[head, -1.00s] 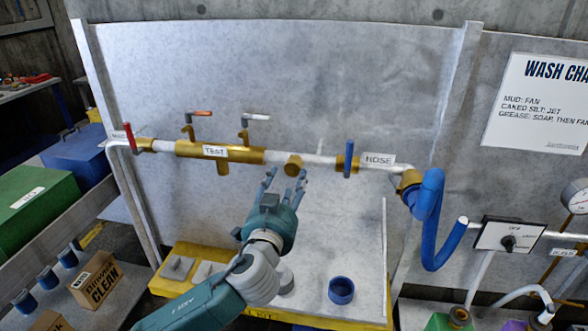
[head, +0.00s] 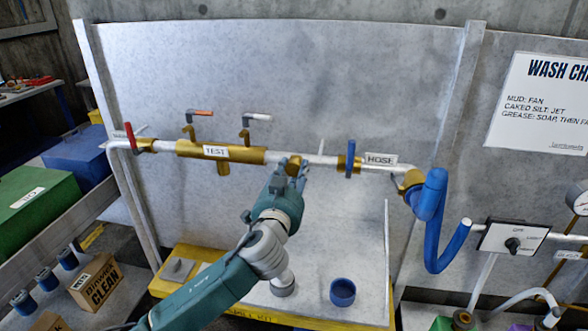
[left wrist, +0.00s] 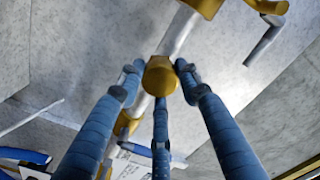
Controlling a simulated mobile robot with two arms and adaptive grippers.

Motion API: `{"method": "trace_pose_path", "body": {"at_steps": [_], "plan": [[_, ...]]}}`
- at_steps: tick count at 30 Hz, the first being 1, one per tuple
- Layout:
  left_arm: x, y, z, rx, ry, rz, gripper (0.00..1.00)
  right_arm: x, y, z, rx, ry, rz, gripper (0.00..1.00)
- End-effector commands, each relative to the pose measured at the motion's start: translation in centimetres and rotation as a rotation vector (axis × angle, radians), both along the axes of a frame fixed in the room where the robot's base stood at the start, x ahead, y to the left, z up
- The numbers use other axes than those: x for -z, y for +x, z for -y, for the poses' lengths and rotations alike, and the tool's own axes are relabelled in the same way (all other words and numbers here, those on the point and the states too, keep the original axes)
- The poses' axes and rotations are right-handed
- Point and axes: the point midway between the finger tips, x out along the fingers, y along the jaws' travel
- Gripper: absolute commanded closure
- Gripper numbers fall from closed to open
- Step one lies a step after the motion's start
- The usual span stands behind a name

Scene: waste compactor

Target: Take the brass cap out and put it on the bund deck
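The brass cap (head: 292,161) is on the pipe between the "TEST" and "HOSE" labels, partly covered by my fingers in the head view. It also shows end-on in the left wrist view (left wrist: 160,77). My left gripper (head: 289,168) is up at the cap. In the left wrist view its blue fingers (left wrist: 160,82) stand around the cap, one on each side and one below. They look open, with the tips very close to the cap; contact is unclear. The bund deck (head: 310,292) is the grey surface with yellow edging below the pipe. My right gripper is out of view.
A blue ring-shaped cup (head: 342,292) stands on the deck, with a grey round piece (head: 283,285) left of it. Levers (head: 257,118) rise above the pipe. A blue valve handle (head: 350,158) is right of the cap, and a blue hose (head: 432,225) hangs farther right.

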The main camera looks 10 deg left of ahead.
Motion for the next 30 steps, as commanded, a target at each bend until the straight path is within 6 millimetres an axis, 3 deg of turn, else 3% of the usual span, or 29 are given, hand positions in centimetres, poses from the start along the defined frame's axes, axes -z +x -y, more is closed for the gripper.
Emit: {"method": "trace_pose_path", "body": {"at_steps": [2, 3, 6, 11, 21, 30], "plan": [[0.0, 0.0, 0.0, 0.0, 0.0, 0.0, 0.93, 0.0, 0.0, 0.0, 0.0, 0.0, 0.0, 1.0], [-0.1, 0.0, 0.0, 0.0, 0.0, 0.001, 0.74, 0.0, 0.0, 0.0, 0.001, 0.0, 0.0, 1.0], [0.0, 0.0, 0.0, 0.0, 0.0, 0.001, 0.93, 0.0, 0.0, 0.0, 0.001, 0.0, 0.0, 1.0], [0.3, 0.0, 0.1, 0.001, -0.044, 0.001, 0.93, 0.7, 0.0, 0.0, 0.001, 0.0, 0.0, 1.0], [0.4, -0.1, 0.0, 0.0, -0.367, 0.0, 0.93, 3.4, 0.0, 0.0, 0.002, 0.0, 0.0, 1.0], [0.0, 0.0, 0.0, 0.0, -0.453, 0.002, 0.93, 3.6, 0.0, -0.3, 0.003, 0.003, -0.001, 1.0]]}}
